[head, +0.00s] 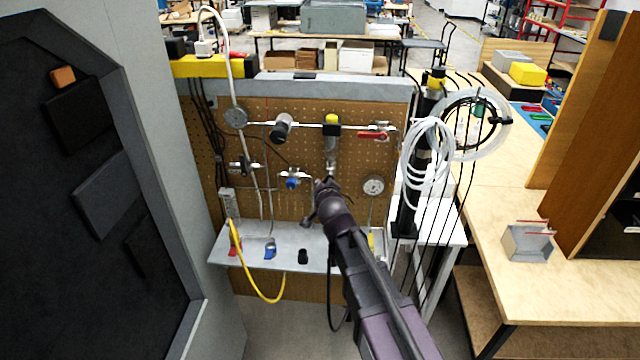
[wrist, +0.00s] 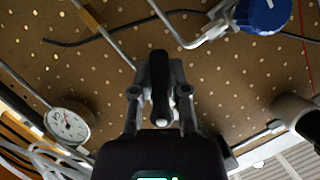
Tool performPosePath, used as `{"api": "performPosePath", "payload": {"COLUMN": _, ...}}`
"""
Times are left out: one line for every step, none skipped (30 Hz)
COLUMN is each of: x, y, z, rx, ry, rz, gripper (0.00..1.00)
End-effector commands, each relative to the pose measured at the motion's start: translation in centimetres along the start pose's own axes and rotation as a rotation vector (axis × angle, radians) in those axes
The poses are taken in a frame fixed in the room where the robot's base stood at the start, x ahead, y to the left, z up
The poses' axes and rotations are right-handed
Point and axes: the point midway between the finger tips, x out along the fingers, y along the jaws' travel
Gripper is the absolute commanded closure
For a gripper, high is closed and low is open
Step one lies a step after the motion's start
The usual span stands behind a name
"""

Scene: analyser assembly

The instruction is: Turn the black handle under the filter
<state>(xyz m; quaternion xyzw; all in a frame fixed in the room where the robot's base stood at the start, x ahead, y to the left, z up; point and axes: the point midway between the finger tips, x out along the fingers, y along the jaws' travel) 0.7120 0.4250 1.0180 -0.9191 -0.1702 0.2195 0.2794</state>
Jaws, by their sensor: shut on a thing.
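The handle runs up and down in that view. The filter is not clearly recognisable in the wrist view.
A blue knob (head: 291,183) is left of my gripper and shows large in the wrist view (wrist: 262,14). A round gauge (head: 373,185) is to the right. A red-handled valve (head: 373,135) is above. A grey shelf (head: 330,261) juts out below. Coiled white tubes (head: 427,150) hang at right.

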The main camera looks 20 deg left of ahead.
Motion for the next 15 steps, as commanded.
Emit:
{"api": "performPosePath", "payload": {"x": 0.0, "y": 0.1, "z": 0.0, "rx": -0.039, "ry": -0.001, "rz": 0.017, "gripper": 1.00}}
{"api": "performPosePath", "payload": {"x": 0.0, "y": 0.2, "z": 0.0, "rx": -0.064, "ry": -0.001, "rz": 0.028, "gripper": 1.00}}
{"api": "performPosePath", "payload": {"x": 0.0, "y": 0.3, "z": 0.0, "rx": -0.098, "ry": -0.001, "rz": 0.041, "gripper": 1.00}}
{"api": "performPosePath", "payload": {"x": 0.0, "y": 0.4, "z": 0.0, "rx": -0.124, "ry": -0.001, "rz": 0.052, "gripper": 1.00}}
{"api": "performPosePath", "payload": {"x": 0.0, "y": 0.5, "z": -0.1, "rx": -0.149, "ry": -0.001, "rz": 0.063, "gripper": 1.00}}
{"api": "performPosePath", "payload": {"x": -0.1, "y": 0.7, "z": -0.1, "rx": -0.185, "ry": -0.001, "rz": 0.077, "gripper": 1.00}}
{"api": "performPosePath", "payload": {"x": -0.1, "y": 0.8, "z": -0.1, "rx": -0.211, "ry": -0.001, "rz": 0.089, "gripper": 1.00}}
{"api": "performPosePath", "payload": {"x": -0.1, "y": 0.9, "z": -0.1, "rx": -0.236, "ry": -0.001, "rz": 0.099, "gripper": 1.00}}
{"api": "performPosePath", "payload": {"x": -0.1, "y": 1.0, "z": -0.1, "rx": -0.271, "ry": -0.001, "rz": 0.113, "gripper": 1.00}}
{"api": "performPosePath", "payload": {"x": -0.1, "y": 1.1, "z": -0.2, "rx": -0.295, "ry": -0.001, "rz": 0.124, "gripper": 1.00}}
{"api": "performPosePath", "payload": {"x": -0.1, "y": 1.2, "z": -0.2, "rx": -0.319, "ry": -0.001, "rz": 0.134, "gripper": 1.00}}
{"api": "performPosePath", "payload": {"x": -0.1, "y": 1.4, "z": -0.2, "rx": -0.352, "ry": -0.001, "rz": 0.147, "gripper": 1.00}}
{"api": "performPosePath", "payload": {"x": -0.1, "y": 1.5, "z": -0.3, "rx": -0.373, "ry": -0.001, "rz": 0.157, "gripper": 1.00}}
{"api": "performPosePath", "payload": {"x": -0.1, "y": 1.6, "z": -0.3, "rx": -0.396, "ry": -0.001, "rz": 0.167, "gripper": 1.00}}
{"api": "performPosePath", "payload": {"x": -0.2, "y": 1.7, "z": -0.3, "rx": -0.423, "ry": -0.001, "rz": 0.177, "gripper": 1.00}}
